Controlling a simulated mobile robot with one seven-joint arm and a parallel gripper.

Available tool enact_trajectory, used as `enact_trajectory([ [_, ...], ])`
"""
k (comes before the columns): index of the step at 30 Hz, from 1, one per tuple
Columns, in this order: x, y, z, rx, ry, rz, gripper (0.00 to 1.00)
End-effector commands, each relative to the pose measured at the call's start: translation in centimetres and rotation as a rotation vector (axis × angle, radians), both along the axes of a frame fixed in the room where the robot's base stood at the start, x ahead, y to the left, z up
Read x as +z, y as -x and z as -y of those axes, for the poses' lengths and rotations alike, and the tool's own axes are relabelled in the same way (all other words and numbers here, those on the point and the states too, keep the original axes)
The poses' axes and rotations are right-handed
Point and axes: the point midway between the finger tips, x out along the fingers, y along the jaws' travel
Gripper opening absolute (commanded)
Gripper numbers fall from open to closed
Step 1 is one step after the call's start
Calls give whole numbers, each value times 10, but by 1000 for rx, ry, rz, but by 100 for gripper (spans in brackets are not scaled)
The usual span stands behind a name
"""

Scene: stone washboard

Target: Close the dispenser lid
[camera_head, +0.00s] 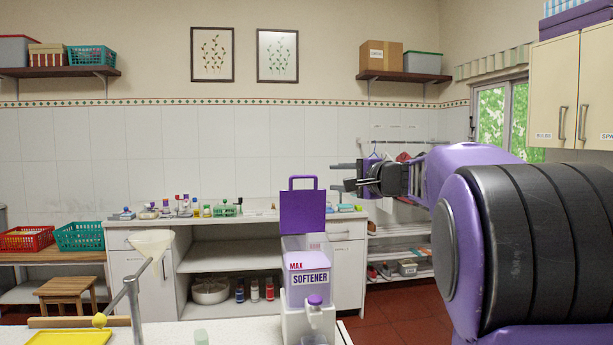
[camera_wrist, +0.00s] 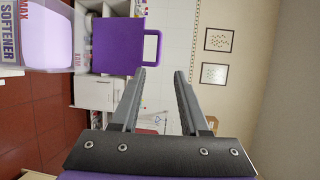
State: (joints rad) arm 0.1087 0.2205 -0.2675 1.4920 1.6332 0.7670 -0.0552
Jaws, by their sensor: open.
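The dispenser (camera_head: 305,276) is a clear and white box labelled "MAX SOFTENER" with a purple tap, standing on the white counter in front of me. Its purple lid (camera_head: 303,212) stands upright, open, with a loop handle on top. My gripper (camera_head: 338,176) is open and empty, to the right of the lid's handle and a little above it in the head view. In the wrist view the picture is turned sideways; the lid (camera_wrist: 118,45) and the dispenser body (camera_wrist: 65,30) lie at upper left, and my gripper's fingers (camera_wrist: 160,75) point past the handle without touching it.
A white funnel on a metal stand (camera_head: 150,245) is at the left of the near counter, beside a yellow tray (camera_head: 70,338). A back counter (camera_head: 240,217) holds several small bottles. The air around the lid looks clear.

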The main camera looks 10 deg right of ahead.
Motion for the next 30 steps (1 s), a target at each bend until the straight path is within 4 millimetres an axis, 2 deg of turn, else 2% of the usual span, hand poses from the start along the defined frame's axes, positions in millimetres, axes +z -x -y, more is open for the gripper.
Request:
enact_trajectory([
  [9,-6,-65,-28,3,2,-3,45],
  [18,-11,-114,-48,2,3,-2,45],
  [24,-13,-131,-55,1,2,-1,45],
  [30,-15,-135,-57,1,2,-1,45],
])
